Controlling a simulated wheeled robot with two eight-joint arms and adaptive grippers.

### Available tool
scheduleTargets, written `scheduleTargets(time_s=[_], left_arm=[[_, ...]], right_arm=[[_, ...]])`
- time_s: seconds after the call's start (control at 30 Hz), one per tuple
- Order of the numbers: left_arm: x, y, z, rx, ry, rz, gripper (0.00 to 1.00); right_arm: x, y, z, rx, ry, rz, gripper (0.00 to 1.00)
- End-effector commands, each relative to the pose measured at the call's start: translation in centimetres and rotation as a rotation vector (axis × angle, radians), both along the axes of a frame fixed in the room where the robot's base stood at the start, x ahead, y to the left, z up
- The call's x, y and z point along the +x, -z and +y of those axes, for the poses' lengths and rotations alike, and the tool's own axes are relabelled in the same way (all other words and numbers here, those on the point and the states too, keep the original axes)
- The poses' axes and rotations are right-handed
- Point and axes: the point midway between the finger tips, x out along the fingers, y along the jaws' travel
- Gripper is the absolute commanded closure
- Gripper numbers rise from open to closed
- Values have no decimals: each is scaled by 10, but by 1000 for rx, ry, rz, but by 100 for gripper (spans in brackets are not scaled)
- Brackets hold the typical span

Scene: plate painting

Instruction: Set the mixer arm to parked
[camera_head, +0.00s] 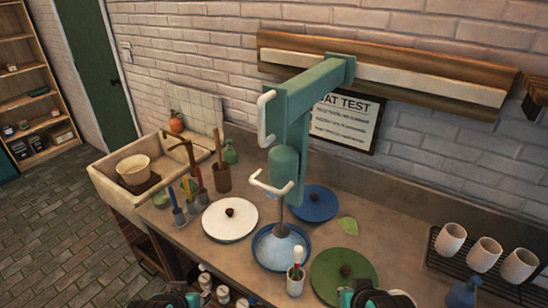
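The mixer arm (302,88) is a green beam with a white handle (266,118) on its left side, reaching out from a wooden wall rail. A green mixer head (285,165) hangs below it, with a second white handle (270,186). A thin shaft runs from the head down into a blue bowl (262,262) on the counter. My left gripper (165,299) and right gripper (372,298) show only in part at the bottom edge, well below and apart from the mixer. Their fingers are cut off or too unclear to read.
A cup with a brush (295,281) stands close in front. A rack of white cups (484,254) is at right, a sink (117,177) at left. Small jars (222,294) sit at the front edge.

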Motion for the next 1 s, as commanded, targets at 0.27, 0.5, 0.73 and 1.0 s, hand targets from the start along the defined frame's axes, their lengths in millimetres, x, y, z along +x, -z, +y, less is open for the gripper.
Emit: scheduleTargets(time_s=[0.27,0.5,0.73,1.0], left_arm=[[0,-1,0,0,0,0,64],[20,-69,-12,14,78,32,64],[66,-190,-42,42,260,98,64],[123,-311,-85,69,493,163,64]], right_arm=[[0,-1,0,0,0,0,100],[0,-51,0,0,0,0,100],[0,-140,0,0,0,0,100],[0,-239,0,0,0,0,100]])
